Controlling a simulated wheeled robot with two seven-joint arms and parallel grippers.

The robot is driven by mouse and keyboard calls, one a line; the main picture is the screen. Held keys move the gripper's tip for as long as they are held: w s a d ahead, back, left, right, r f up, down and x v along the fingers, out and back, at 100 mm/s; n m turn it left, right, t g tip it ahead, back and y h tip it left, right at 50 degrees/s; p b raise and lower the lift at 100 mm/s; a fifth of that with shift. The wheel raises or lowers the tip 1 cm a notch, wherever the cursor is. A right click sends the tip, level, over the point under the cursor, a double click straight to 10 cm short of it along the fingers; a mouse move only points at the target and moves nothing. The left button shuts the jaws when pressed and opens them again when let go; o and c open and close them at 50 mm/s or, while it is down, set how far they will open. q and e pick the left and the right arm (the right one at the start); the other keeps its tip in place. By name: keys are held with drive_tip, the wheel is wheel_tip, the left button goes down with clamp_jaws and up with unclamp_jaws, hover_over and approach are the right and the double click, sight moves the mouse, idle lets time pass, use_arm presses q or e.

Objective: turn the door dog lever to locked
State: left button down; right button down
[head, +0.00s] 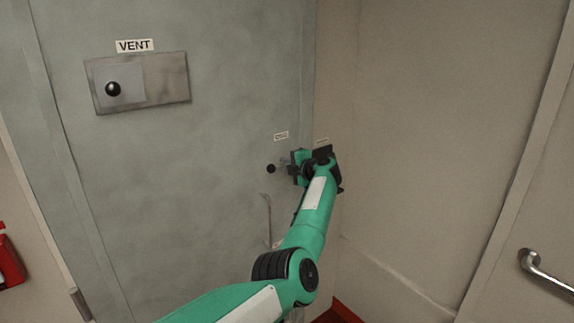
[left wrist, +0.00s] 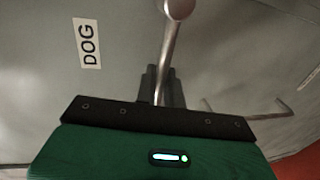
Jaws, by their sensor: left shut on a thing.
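The door dog lever shows in the left wrist view as a metal rod (left wrist: 169,45) with a thicker rounded end at the top edge. It runs down between the dark fingers of my left gripper (left wrist: 162,88), which is shut on it. In the head view, my left gripper (head: 292,169) is at the right edge of the grey-green door (head: 215,200) and hides most of the lever. A black knob (head: 271,169) shows just left of the fingers. A "DOG" label (left wrist: 87,43) is beside the lever. My right gripper is not in view.
A "VENT" plate (head: 166,78) with a black knob is at the door's upper left. A thin bar handle (head: 268,218) is below the lever. A beige wall (head: 430,120) stands close right of my gripper, with a metal rail (head: 545,272) farther right. A red object (head: 9,262) is at left.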

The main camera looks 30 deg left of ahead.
use_arm(q)
drive_tip(key=shift+r, duration=0.2)
drive_tip(key=c, duration=1.6)
unclamp_jaws()
drive_tip(key=shift+c, duration=0.2)
drive_tip(key=shift+f, duration=0.1)
drive_tip(key=shift+d, duration=0.1)
drive_tip(key=b+v, duration=0.4)
drive_tip(key=v, duration=0.9)
drive_tip(key=shift+d+b, duration=0.25)
drive_tip(key=shift+b, duration=0.15)
drive_tip(key=shift+s+a, duration=0.1)
